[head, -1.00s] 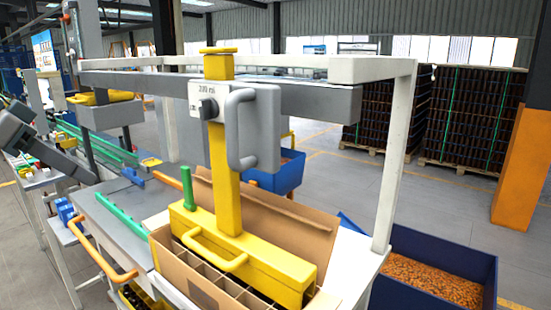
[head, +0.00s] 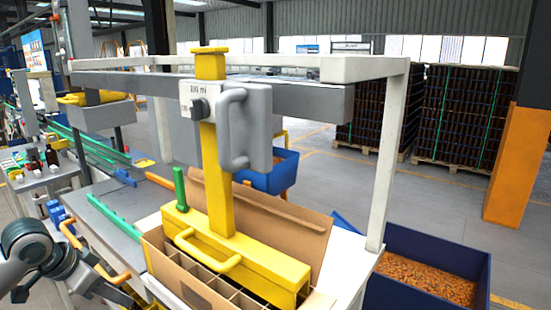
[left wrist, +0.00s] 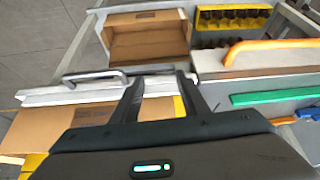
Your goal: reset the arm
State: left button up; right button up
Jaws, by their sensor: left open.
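My left arm (head: 45,255) comes in at the lower left of the head view, beside the grey work surface and an orange handle (head: 85,243). In the left wrist view my left gripper (left wrist: 161,92) is open, its two dark fingers apart with nothing held between them. A grey bar handle (left wrist: 95,76) and an open cardboard box (left wrist: 146,42) lie beyond the fingers in that view. My right gripper shows in neither view.
A yellow packing head (head: 240,255) on a post sits in a divided carton (head: 180,270) under a white frame (head: 385,150). Amber bottles (head: 51,157) stand at far left. A blue bin (head: 420,250) is at right. Open floor lies behind.

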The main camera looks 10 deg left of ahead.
pick_arm(q)
jog(key=s+d+f+g, duration=0.1)
jog(key=s+d+f, duration=0.25)
jog(key=f, duration=0.35)
jog(key=s+d+f, duration=0.2)
jog(key=d+f, duration=0.2)
jog(key=f, duration=0.3)
jog(key=s+d+f+g, duration=0.1)
jog(key=s+d+f, duration=0.2)
jog(key=f, duration=0.4)
jog(key=s+d+f+n+y, duration=0.1)
jog(key=s+d+f, duration=0.2)
jog(key=s+d, duration=0.45)
jog(key=s+d+f+n, duration=0.1)
jog(key=s+d+f, duration=0.3)
jog(key=s+d, duration=0.4)
notch_tip(320, 180, down, 29)
jog(key=g+b, duration=0.1)
jog(key=s+a+f+g+b, duration=0.1)
jog(key=s+a+f, duration=0.1)
jog(key=s+f, duration=1.6)
jog(key=shift+a+f+m+g+y, duration=0.2)
jog(key=shift+f+m+g+y, duration=0.1)
jog(key=shift+f+m+y, duration=0.1)
